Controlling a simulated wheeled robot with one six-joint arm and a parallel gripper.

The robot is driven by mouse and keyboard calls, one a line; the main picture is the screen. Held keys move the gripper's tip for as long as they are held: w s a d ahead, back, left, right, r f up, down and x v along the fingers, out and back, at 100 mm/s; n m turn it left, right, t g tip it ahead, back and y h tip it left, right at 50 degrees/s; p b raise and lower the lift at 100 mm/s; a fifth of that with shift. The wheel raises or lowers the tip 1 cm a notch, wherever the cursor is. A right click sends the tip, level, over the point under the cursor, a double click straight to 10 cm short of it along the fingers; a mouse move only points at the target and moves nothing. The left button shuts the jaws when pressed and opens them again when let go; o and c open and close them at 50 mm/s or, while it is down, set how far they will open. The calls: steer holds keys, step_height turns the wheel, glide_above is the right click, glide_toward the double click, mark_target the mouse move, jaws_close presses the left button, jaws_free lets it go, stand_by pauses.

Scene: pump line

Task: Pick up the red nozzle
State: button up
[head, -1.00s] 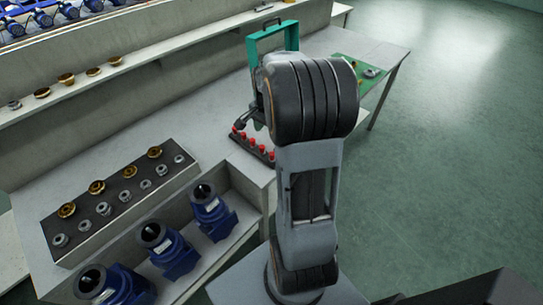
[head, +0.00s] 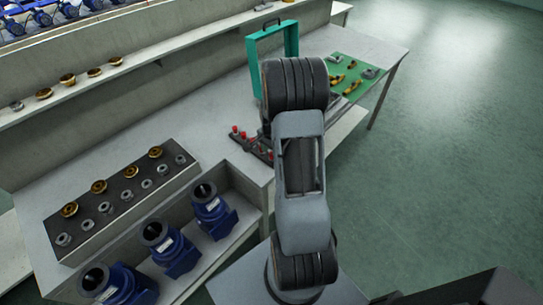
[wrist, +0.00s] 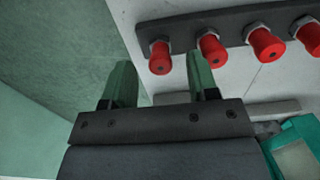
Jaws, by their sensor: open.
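Several red nozzles stand in a row in a dark rack (wrist: 185,28) on the bench. In the wrist view the leftmost red nozzle (wrist: 160,58) appears between the lines of my gripper's two green fingers, beyond their tips. A second red nozzle (wrist: 212,51) is close to the right fingertip; I cannot tell if they touch. My gripper (wrist: 161,74) is open, with nothing between its fingers. In the head view some red nozzles (head: 243,135) show left of my arm, which hides part of the rack and most of the gripper.
A teal frame (head: 290,38) stands on the bench behind my arm. A green mat (head: 345,68) with tools lies to its right. A dark block (head: 120,205) with brass and steel parts and several blue pump housings (head: 170,250) are at left. Bare bench (head: 190,110) lies between.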

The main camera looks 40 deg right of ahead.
steer(key=shift+f, duration=1.35)
steer(key=c, duration=1)
